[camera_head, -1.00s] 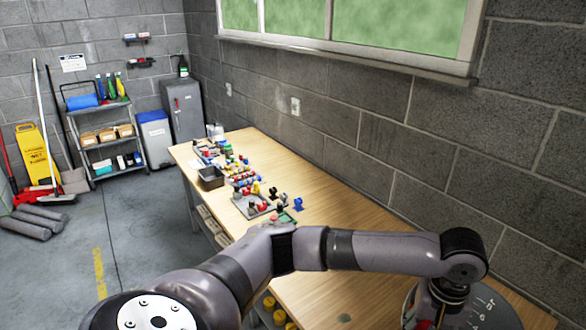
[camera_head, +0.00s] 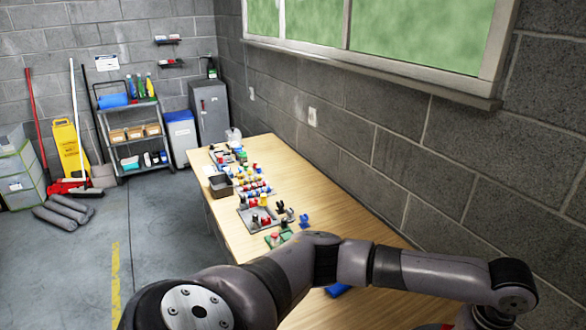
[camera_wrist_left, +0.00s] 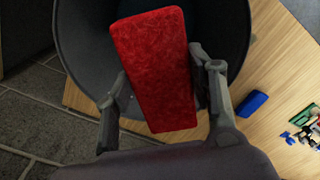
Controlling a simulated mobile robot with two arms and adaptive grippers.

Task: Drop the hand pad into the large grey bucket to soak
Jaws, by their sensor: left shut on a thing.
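The hand pad (camera_wrist_left: 152,45) is a red, fuzzy, rounded block in the left wrist view. My left gripper (camera_wrist_left: 160,82) is shut on it, with one finger on each long side. The pad is over the mouth of the large grey bucket (camera_wrist_left: 82,45), which shows as a dark round wall behind it. The height of the pad above the bucket floor cannot be told. My right gripper is in neither current view.
The wooden table (camera_head: 375,235) runs along the block wall. A blue block (camera_head: 337,290) lies on it and shows in the left wrist view (camera_wrist_left: 251,104). Small coloured parts (camera_head: 262,215) and a dark tray (camera_head: 221,186) stand farther back. A shelf cart (camera_head: 133,135) is beyond.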

